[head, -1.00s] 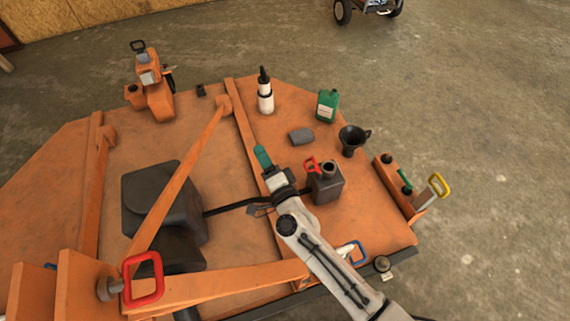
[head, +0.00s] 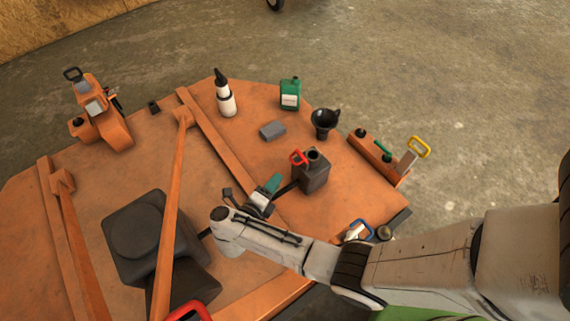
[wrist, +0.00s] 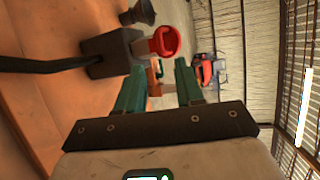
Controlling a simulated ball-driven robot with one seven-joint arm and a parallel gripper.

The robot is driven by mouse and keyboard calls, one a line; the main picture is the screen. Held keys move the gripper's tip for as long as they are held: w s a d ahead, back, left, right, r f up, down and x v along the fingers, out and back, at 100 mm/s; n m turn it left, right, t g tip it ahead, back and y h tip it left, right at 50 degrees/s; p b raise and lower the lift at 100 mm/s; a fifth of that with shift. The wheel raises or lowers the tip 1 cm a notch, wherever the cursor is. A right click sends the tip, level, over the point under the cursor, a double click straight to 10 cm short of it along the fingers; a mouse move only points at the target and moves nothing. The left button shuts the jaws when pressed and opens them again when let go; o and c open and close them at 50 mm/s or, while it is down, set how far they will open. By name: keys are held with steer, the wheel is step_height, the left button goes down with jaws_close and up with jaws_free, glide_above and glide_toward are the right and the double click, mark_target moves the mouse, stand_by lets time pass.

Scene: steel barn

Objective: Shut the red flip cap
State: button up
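In the wrist view the red cap (wrist: 165,41) shows just beyond my fingertips, at the end of the dark can (wrist: 108,52). My gripper (head: 273,182) is at the lower left of the can in the head view, apart from the cap. In the wrist view its two green fingers (wrist: 158,74) are spread with nothing held between them.
A dark hose (wrist: 40,64) runs to the can. An orange bar (head: 172,215) rises at the left.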

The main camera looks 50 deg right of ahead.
steer(key=x, duration=0.9)
steer(key=shift+d+b, duration=0.35)
steer(key=shift+b, duration=0.1)
steer(key=shift+w, duration=0.1)
steer(key=shift+c, duration=0.3)
jaws_close()
steer(key=shift+f, duration=0.1)
stand_by(0.3)
